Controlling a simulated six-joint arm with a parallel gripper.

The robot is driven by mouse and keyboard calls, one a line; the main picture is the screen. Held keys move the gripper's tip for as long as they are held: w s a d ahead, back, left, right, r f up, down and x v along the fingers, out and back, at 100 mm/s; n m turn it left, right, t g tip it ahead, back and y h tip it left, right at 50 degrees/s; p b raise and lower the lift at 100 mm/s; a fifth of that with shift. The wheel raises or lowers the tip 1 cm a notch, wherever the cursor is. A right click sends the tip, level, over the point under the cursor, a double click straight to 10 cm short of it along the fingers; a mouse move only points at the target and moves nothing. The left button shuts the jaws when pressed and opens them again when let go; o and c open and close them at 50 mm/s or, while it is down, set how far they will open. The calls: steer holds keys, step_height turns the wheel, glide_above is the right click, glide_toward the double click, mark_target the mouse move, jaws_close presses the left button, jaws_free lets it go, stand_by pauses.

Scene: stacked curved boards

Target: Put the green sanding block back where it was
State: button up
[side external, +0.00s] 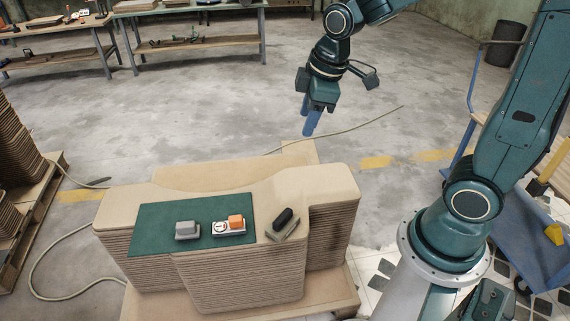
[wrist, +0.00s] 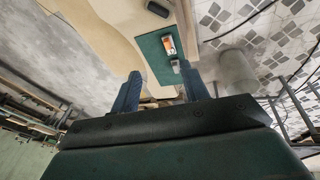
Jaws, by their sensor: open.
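A block with a black knob and a dull greenish-grey base (side external: 283,225) sits on the bare tan board, just right of the green mat (side external: 155,232). It is the only block that looks greenish, though its colour is hard to judge. In the wrist view the dark block (wrist: 158,8) is at the top edge, partly cut off. My gripper (side external: 312,126) is open and empty, high behind the stack and apart from everything. Its blue fingers (wrist: 160,75) also show in the wrist view.
On the mat are a grey block (side external: 187,230) and a white holder (side external: 222,229) with an orange block (side external: 236,221). The mat lies on stacked curved boards (side external: 240,270) on a pallet. Another stack (side external: 18,150) stands at far left. A cable crosses the floor.

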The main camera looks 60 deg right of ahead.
steer(key=s+r+m+t, duration=0.1)
steer(key=s+r+m, duration=0.2)
steer(key=s, duration=0.4)
steer(key=s+a+r+m+t, duration=0.1)
steer(key=s+r+m, duration=0.3)
steer(key=s, duration=0.3)
steer(key=shift+s+a+m, duration=0.2)
steer(key=shift+s+m, duration=0.1)
steer(key=shift+s, duration=0.1)
